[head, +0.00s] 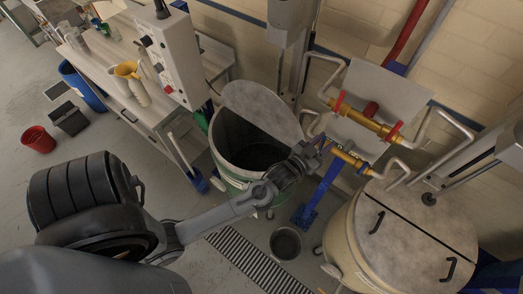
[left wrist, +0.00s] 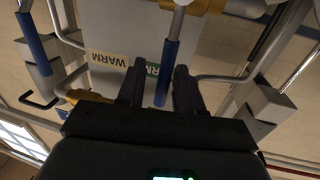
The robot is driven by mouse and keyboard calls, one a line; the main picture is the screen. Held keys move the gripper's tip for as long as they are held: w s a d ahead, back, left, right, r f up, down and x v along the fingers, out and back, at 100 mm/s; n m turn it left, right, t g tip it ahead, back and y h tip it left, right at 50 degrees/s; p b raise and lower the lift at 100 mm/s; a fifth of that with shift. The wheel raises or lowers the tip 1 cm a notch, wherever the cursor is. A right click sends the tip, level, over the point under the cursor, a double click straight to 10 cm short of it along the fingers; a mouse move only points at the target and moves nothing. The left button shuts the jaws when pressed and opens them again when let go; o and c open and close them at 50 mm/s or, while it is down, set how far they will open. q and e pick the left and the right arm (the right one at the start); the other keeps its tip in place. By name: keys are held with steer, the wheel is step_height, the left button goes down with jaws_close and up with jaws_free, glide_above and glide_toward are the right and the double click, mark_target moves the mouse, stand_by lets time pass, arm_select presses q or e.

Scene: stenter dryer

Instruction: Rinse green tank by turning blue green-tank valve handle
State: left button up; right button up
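The green tank (head: 223,166) stands in the middle of the head view, with its round lid (head: 262,108) partly raised and a dark inside. My left gripper (head: 326,146) is just right of its rim, in front of brass pipework (head: 350,158). In the left wrist view my left gripper (left wrist: 160,88) has its two dark fingers apart. A blue valve handle (left wrist: 169,62) lies between the fingers, with a visible gap on its left; contact on its right is unclear. A second blue handle (left wrist: 32,42) is at the upper left. My right gripper is not in view.
A cream tank (head: 350,235) with a closed lid stands at the right. A control box (head: 172,55) hangs over a workbench (head: 120,85) at the left. A metal bucket (head: 286,243) and a floor grate (head: 245,262) are in front. A "WARM" sign (left wrist: 108,59) is behind the handles.

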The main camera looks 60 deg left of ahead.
arm_select(q)
steer(key=v, duration=1)
steer(key=shift+s, duration=0.4)
